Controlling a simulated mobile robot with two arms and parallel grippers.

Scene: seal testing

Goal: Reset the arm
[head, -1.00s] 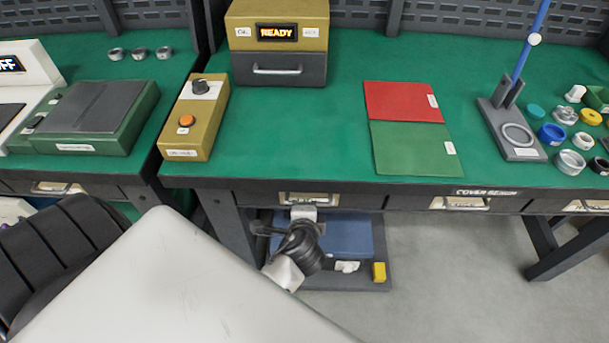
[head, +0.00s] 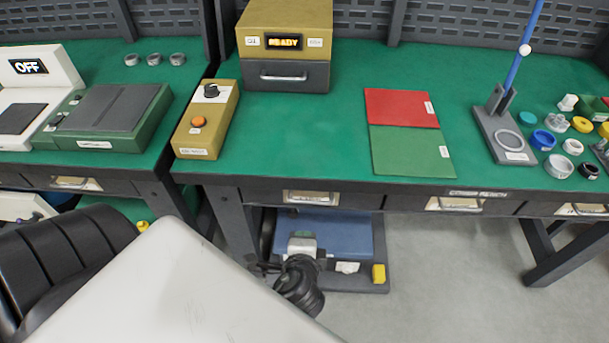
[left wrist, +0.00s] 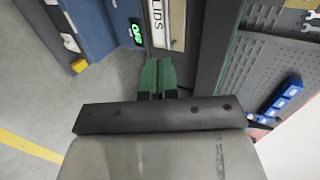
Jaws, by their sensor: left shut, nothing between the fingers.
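In the head view a large white link of my arm comes in from the bottom left. A black jointed part of my arm shows beyond it, low in front of the shelf under the bench. No right gripper shows in either view.
The green bench (head: 285,135) holds a yellow-brown "READY" box (head: 284,42), a control box with an orange button (head: 206,120), red (head: 401,107) and green (head: 411,150) mats, a stand (head: 505,135) and several rings. A blue unit (head: 340,235) sits below. Floor at right is clear.

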